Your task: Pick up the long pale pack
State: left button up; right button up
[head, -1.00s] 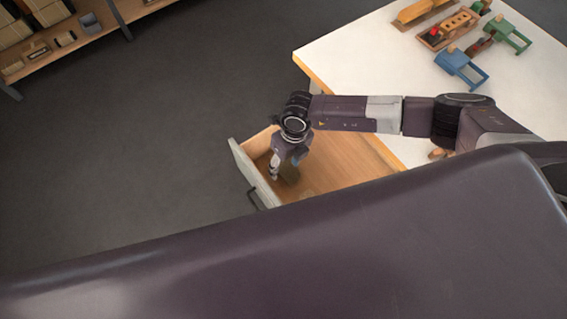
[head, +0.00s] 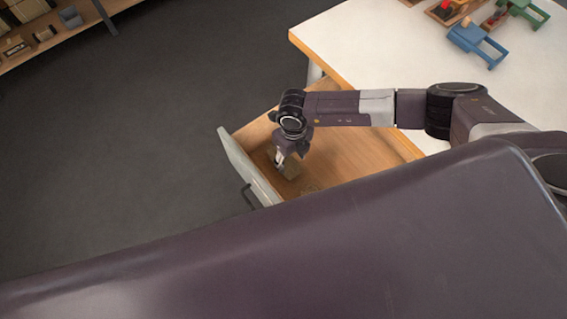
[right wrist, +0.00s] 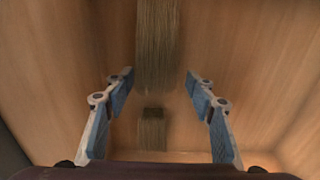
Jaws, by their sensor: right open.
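The long pale pack (right wrist: 158,45) is a straw-coloured bundle of bristles in the right wrist view. It lies on the wooden drawer floor and runs out of the top of the picture. My right gripper (right wrist: 158,78) is open, with one finger on each side of the line of the pack and nothing between them touching. In the head view my right gripper (head: 280,163) points down into the open drawer (head: 350,150). A tan piece (head: 291,167) shows beside its fingers there, partly hidden. My left gripper is not in view.
A shorter bristle block (right wrist: 152,130) lies nearer in the right wrist view. The drawer's front panel (head: 240,165) stands close to my gripper. A white table (head: 375,60) with a blue toy-like device (head: 470,40) is behind. A shelf (head: 85,30) is at upper left.

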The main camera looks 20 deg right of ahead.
aim_at(289, 167)
jog(key=f+b, duration=0.2)
jog(key=f, duration=0.1)
jog(key=f+b, duration=0.1)
jog(key=f, duration=0.1)
jog(key=shift+s+a+b, duration=0.1)
jog(key=shift+a+b, duration=0.2)
jog(key=shift+b, duration=0.05)
jog(key=shift+r, duration=0.15)
jog(key=shift+c, duration=0.2)
jog(key=c, duration=1.2)
